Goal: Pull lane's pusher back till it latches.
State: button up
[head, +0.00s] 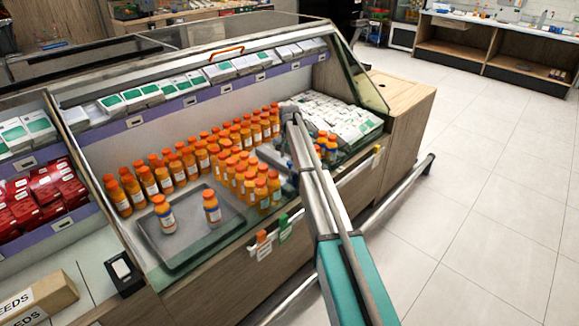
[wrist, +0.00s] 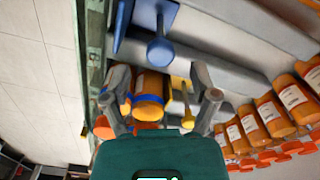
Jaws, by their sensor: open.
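In the wrist view, a blue pusher with a round knob (wrist: 160,50) lies ahead of my gripper (wrist: 159,75). A yellow pusher-like part (wrist: 182,92) shows between the fingers, near the right one. An orange bottle with a blue band (wrist: 148,95) also shows between them, nearer the left finger. My fingers are apart and nothing is visibly clamped; contact with the bottle or yellow part is unclear. In the head view, my gripper (head: 277,155) is inside the glass display case, beside the orange bottles, partly hidden by my arm. I cannot make out the pushers there.
Rows of orange bottles (head: 200,155) fill the case's middle. Two bottles stand on a grey tray (head: 185,247) at the left. White boxes (head: 335,115) lie at the right. Another blue part (wrist: 122,22) stands left of the knob. Open floor (head: 480,190) lies right of the case.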

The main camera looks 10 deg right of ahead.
jog(key=shift+f+b, duration=1.15)
jog(key=shift+f, duration=0.3)
grip_shut()
